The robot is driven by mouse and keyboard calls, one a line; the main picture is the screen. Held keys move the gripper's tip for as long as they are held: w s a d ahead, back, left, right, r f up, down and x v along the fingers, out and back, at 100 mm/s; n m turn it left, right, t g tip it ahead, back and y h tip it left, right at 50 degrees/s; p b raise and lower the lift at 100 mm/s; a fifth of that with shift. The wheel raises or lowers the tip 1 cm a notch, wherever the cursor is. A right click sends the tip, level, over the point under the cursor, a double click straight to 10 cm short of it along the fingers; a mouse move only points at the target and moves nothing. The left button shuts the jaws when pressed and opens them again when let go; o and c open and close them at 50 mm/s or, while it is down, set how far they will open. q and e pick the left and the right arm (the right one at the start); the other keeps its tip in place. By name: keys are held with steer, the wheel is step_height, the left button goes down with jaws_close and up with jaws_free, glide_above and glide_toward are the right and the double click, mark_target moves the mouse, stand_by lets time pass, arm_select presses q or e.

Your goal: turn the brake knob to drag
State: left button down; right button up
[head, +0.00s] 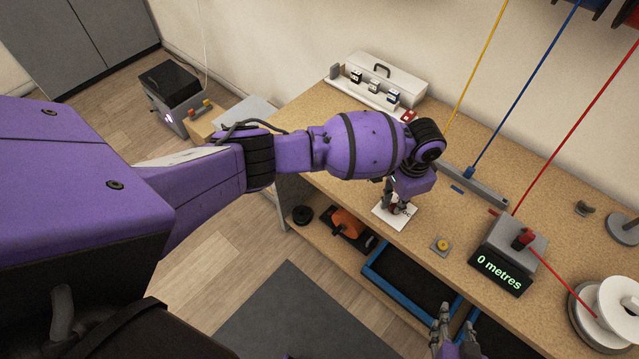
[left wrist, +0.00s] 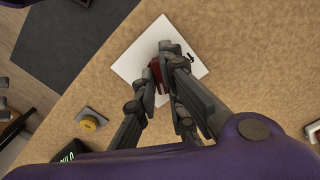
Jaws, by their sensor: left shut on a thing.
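The brake knob (left wrist: 156,68) appears as a dark red knob on a white plate in the left wrist view, largely hidden by my fingers. The white plate (head: 381,213) lies on the bench, with partly hidden black lettering; it also shows in the left wrist view (left wrist: 137,64). My left gripper (head: 393,204) points down over the plate. Its fingers (left wrist: 160,72) are shut on the red knob. Which mark the knob points to cannot be read. My right gripper (head: 453,322) is empty at the bottom of the head view, its fingers apart.
A yellow button (head: 441,245) sits right of the plate. Beyond are a counter box reading "0 metres" (head: 497,271) with a red part on top, and a white spool (head: 617,302). Yellow, blue and red lines slope up from the bench.

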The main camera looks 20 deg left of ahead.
arm_select(q)
steer(key=shift+r+n+p, duration=0.15)
steer(key=shift+n+p, duration=0.15)
steer(key=shift+n, duration=0.7)
arm_select(e)
steer(key=shift+w+r, duration=0.7)
steer(key=shift+r, duration=0.3)
arm_select(q)
steer(key=c, duration=1.8)
jaws_free()
steer(key=shift+o, duration=0.2)
steer(key=shift+w, duration=0.1)
arm_select(e)
steer(key=shift+w, duration=0.15)
arm_select(q)
step_height(320, 180, up, 12)
steer(key=shift+c, duration=0.5)
arm_select(e)
steer(key=shift+f, duration=0.1)
